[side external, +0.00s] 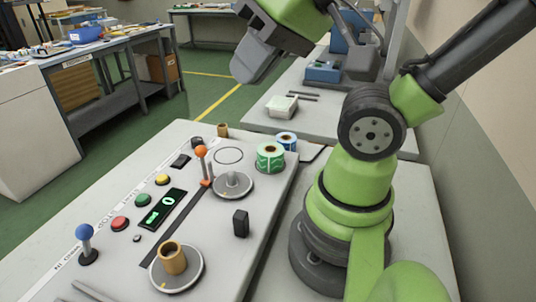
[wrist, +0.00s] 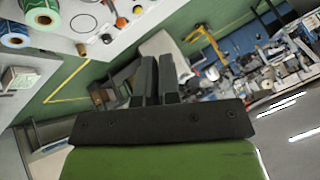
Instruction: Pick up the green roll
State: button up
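The green roll (side external: 270,159), with pale markings and a tan core, stands upright on the grey machine top near its right edge. In the wrist view the green roll (wrist: 41,17) is cut by the top left edge. My gripper (side external: 250,62) is raised high above and behind the roll in the side view, well apart from it. In the wrist view my gripper (wrist: 160,65) has its dark fingers close together, with nothing seen between them.
A blue roll (side external: 287,141) stands just behind the green one; it also shows in the wrist view (wrist: 14,35). A metal spindle disc (side external: 233,186), an orange-knobbed lever (side external: 201,153) and a disc with a tan core (side external: 173,260) are nearby. A white container (side external: 282,106) sits on the rear table.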

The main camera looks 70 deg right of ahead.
jog(key=o, duration=1.5)
jog(key=shift+o, duration=0.2)
jog(key=shift+w, duration=0.1)
jog(key=n+g+h, duration=0.2)
jog(key=n+g, duration=0.4)
jog(key=g, duration=0.1)
send_near(270, 155)
jog(key=w+d, duration=0.1)
jog(key=d, duration=0.1)
notch_tip(270, 155, down, 5)
jog(key=shift+a, duration=0.1)
jog(key=shift+s+a+f, duration=0.1)
jog(key=shift+f, duration=1.4)
jog(key=shift+s+a+f, duration=0.1)
jog(key=shift+f, duration=1.45)
